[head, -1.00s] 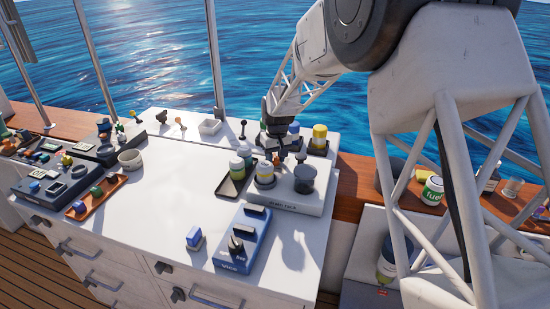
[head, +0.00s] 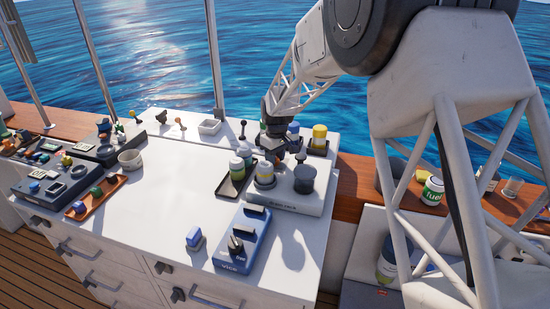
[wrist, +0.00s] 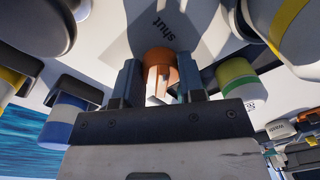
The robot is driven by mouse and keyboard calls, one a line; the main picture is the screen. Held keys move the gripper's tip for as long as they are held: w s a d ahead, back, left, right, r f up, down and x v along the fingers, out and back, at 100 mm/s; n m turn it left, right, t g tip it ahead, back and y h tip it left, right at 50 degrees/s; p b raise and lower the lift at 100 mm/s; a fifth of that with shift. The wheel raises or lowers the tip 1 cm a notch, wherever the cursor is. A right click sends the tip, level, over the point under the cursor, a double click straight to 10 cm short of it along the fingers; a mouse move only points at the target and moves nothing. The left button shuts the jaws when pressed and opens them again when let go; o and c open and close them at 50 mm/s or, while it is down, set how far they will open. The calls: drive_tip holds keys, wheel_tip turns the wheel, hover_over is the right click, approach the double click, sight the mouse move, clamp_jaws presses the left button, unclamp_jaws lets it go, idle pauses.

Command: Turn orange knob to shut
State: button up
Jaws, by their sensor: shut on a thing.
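The orange knob (wrist: 158,60) sits between the two fingers of my gripper (wrist: 158,80) in the wrist view. The fingers are closed on its sides. The printed word "shut" (wrist: 160,28) is on the pale surface just beyond the knob. The knob's pointing direction is hard to read, as the fingers and shadow cover part of it. In the head view my gripper (head: 278,150) is low over the back of the white rack block (head: 283,203), and the knob is mostly hidden there.
A dark-lidded jar (head: 304,178) and a yellow-banded jar (head: 265,173) stand on the block close to my gripper. Green-banded jars (head: 238,165) are left of it, and a yellow jar (head: 319,137) behind. The white counter (head: 175,185) to the left is mostly clear.

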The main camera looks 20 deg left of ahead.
drive_tip(key=o, duration=0.9)
drive_tip(key=shift+r, duration=0.1)
drive_tip(key=shift+w+r, duration=0.2)
drive_tip(key=shift+r, duration=3.65)
drive_tip(key=shift+d, duration=0.15)
